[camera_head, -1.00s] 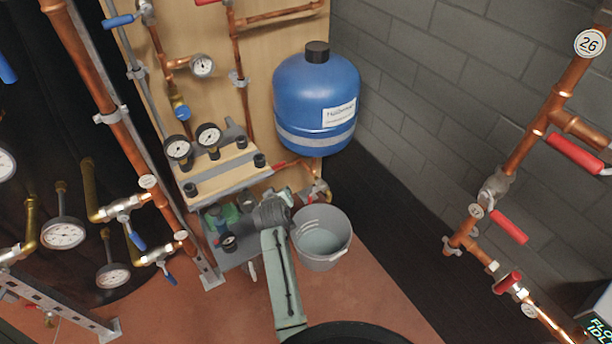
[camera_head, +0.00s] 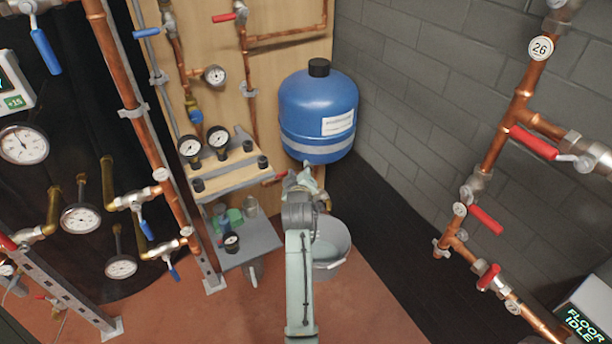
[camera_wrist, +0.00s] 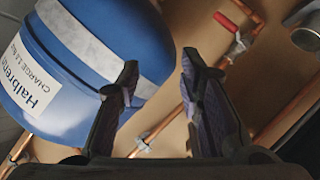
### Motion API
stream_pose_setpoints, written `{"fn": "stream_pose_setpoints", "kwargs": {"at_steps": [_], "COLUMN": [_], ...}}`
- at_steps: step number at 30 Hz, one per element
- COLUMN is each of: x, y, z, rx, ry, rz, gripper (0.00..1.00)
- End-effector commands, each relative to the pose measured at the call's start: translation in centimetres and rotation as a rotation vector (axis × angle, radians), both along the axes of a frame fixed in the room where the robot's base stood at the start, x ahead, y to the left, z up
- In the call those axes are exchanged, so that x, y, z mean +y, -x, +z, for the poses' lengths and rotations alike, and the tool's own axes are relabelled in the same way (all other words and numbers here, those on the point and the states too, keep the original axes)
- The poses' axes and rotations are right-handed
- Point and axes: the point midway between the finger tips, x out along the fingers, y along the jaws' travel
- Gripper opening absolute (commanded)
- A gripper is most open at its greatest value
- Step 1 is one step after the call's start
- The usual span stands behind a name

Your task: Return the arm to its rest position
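My gripper shows in the wrist view (camera_wrist: 160,90), with its two dark fingers apart and nothing between them. The fingers point toward the blue tank (camera_wrist: 95,60) and the wooden panel with copper pipes behind it. In the head view my arm extends up from the bottom middle, and its far end lies just below the blue tank (camera_head: 318,115). The fingers are too small to make out there.
A grey bucket (camera_head: 335,243) stands on the floor, partly hidden behind my arm. A grey cart (camera_head: 252,243) with small items is left of my arm. Copper pipes with red-handled valves (camera_head: 530,140) run along the right. Gauges (camera_head: 22,145) and pipes fill the left.

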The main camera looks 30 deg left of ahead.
Motion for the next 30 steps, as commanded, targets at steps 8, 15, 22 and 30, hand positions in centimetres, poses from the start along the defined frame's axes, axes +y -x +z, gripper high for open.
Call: {"fn": "stream_pose_setpoints", "kwargs": {"at_steps": [8,15,22,30], "x": [0.1,0.1,0.9,6.2], "y": [-0.2,-0.1,0.0,3.6], "z": [0.7,0.6,2.2,16.6], "rx": [-0.017,-0.017,-0.038,-0.213], "ry": [-0.003,-0.002,-0.033,-0.33], "rz": [0.005,0.004,0.014,0.113], "gripper": [0.34,0.34,0.34,0.34]}}
